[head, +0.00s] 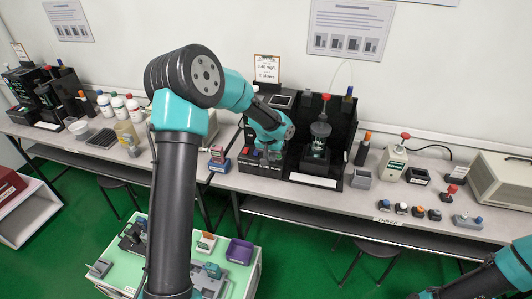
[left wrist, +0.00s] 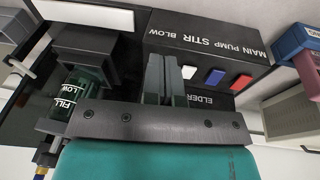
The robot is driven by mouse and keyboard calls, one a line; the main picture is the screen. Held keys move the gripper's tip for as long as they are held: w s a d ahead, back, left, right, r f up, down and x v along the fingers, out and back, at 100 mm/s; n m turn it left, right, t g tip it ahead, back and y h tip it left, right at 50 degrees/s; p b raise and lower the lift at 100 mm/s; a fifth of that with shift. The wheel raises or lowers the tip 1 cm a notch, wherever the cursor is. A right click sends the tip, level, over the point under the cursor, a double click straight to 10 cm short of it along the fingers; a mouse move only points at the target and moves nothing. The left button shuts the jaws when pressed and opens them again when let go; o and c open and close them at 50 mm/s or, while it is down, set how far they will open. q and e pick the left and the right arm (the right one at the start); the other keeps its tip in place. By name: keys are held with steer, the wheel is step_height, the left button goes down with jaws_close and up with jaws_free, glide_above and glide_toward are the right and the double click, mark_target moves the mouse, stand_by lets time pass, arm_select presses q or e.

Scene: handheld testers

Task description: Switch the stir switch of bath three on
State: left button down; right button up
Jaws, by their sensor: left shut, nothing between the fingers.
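My left gripper (head: 271,151) is over the front of the black apparatus at the centre of the bench. In the left wrist view its fingers (left wrist: 165,78) are together and empty, over the black switch box (left wrist: 160,38). The box's label, upside down there, reads MAIN, PUMP, STIR, BLOW. A white switch (left wrist: 189,72) sits under STIR, just right of the fingers. A blue switch (left wrist: 214,77) and a red switch (left wrist: 240,82) sit farther right. The fingers cover the place under BLOW. I cannot tell which way the white switch is set. My right gripper is not clearly visible.
A THREE label (head: 388,221) is on the bench edge at right. Several small coloured switches stand behind it. A glass vessel (left wrist: 84,88) marked FILL LOW is left of the fingers. A blue and red tester (head: 218,158) stands left of the apparatus.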

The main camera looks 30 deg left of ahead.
arm_select(q)
steer(key=w+a+r, duration=0.1)
steer(key=a+r, duration=0.1)
steer(key=r, duration=0.3)
steer(key=w+a+r+n+y, duration=0.1)
steer(key=w+a+r, duration=0.1)
steer(key=a+r, duration=0.1)
steer(key=shift+r+t+y, duration=0.3)
steer(key=shift+r, duration=0.55)
steer(key=x, duration=0.8)
steer(key=s+x, duration=0.1)
steer(key=x, duration=0.4)
steer(key=shift+s+d+f, duration=0.1)
steer(key=shift+f, duration=0.55)
steer(key=shift+s, duration=0.1)
steer(key=shift+s+f, duration=0.1)
steer(key=shift+f, duration=0.3)
steer(key=shift+r, duration=0.2)
